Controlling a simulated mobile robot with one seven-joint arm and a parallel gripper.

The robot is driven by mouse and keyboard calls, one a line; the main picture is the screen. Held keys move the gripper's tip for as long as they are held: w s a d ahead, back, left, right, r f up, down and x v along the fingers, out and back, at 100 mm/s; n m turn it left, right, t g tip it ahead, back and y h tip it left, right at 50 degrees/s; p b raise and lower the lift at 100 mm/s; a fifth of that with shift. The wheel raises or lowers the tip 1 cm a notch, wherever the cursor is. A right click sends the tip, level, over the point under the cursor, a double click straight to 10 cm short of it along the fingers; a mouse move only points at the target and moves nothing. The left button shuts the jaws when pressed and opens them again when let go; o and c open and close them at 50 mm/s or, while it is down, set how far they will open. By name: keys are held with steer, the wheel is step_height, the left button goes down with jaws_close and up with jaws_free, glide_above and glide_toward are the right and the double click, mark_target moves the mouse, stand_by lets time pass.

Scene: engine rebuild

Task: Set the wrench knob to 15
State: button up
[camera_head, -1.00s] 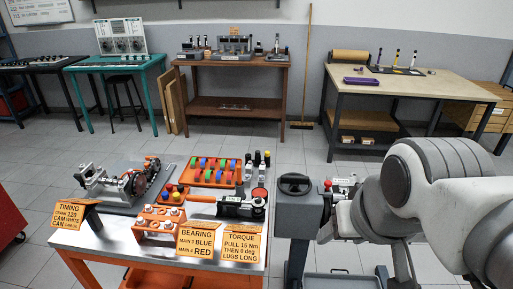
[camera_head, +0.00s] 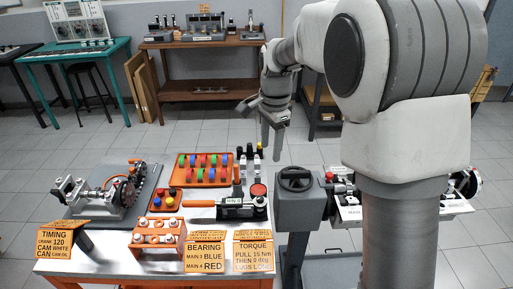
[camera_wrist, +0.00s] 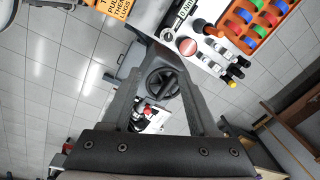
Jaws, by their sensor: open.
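The torque wrench (camera_head: 233,209) lies on the workbench, with an orange handle at its left and a dark body at its right. In the wrist view the red knob (camera_wrist: 186,45) shows near the top, right of centre, beside the wrench's label. My gripper (camera_head: 271,152) hangs fingers down behind the bench's right end, above and apart from the knob. In the wrist view my gripper (camera_wrist: 160,76) is open and empty, with a dark handwheel beyond the fingers.
A grey post with a black handwheel (camera_head: 296,179) stands close right of the wrench.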

steer(key=m, duration=0.2)
glide_above(260, 197)
step_height(260, 197, down, 4)
steer(key=shift+g, duration=0.4)
step_height(260, 197, down, 18)
steer(key=shift+f+p, duration=0.15)
steer(key=shift+p, duration=0.2)
jaws_close()
